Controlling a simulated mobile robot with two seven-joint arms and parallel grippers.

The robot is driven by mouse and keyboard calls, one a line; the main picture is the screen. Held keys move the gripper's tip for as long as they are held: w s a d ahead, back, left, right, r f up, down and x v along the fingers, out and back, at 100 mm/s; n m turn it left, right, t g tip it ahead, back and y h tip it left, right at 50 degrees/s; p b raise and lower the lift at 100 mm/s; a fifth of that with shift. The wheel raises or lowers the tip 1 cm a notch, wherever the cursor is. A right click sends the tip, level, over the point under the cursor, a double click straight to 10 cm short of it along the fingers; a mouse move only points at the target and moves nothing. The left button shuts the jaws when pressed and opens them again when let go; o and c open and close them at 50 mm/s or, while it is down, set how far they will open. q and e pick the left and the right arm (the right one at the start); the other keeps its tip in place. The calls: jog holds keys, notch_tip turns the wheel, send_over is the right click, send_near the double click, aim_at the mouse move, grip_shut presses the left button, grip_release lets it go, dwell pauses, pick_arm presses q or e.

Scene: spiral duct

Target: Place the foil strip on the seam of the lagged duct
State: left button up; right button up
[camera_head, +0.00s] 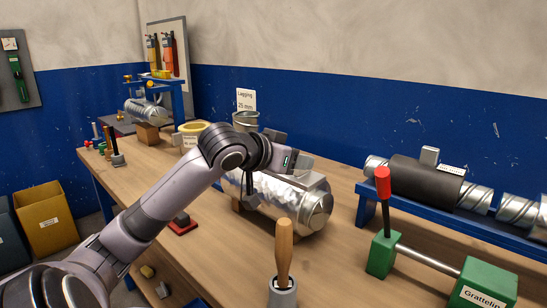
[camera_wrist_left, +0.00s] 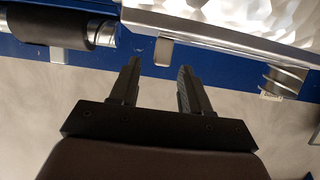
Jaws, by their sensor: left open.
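The foil-wrapped lagged duct (camera_head: 322,205) lies on a support at mid-bench. A flat silver strip (camera_head: 312,181), apparently the foil strip, is along its upper side. In the left wrist view the strip (camera_wrist_left: 225,37) runs across the top, with a small grey tab (camera_wrist_left: 162,52) at its edge. My left gripper (camera_wrist_left: 158,66) is open, its fingertips just short of the tab and on either side of it. In the head view the gripper (camera_head: 286,150) is just above the duct and its fingers are largely hidden. The seam is not clearly visible. My right gripper is not in view.
A spiral duct with a black wrap (camera_head: 425,180) rests on a blue stand at right. A green tool with a red handle (camera_head: 383,184) and a wooden handle in a holder (camera_head: 284,250) stand in front.

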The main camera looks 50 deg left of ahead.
pick_arm(q)
jog(key=v, duration=0.8)
jog(key=shift+s+b, duration=0.2)
jog(key=shift+b, duration=0.2)
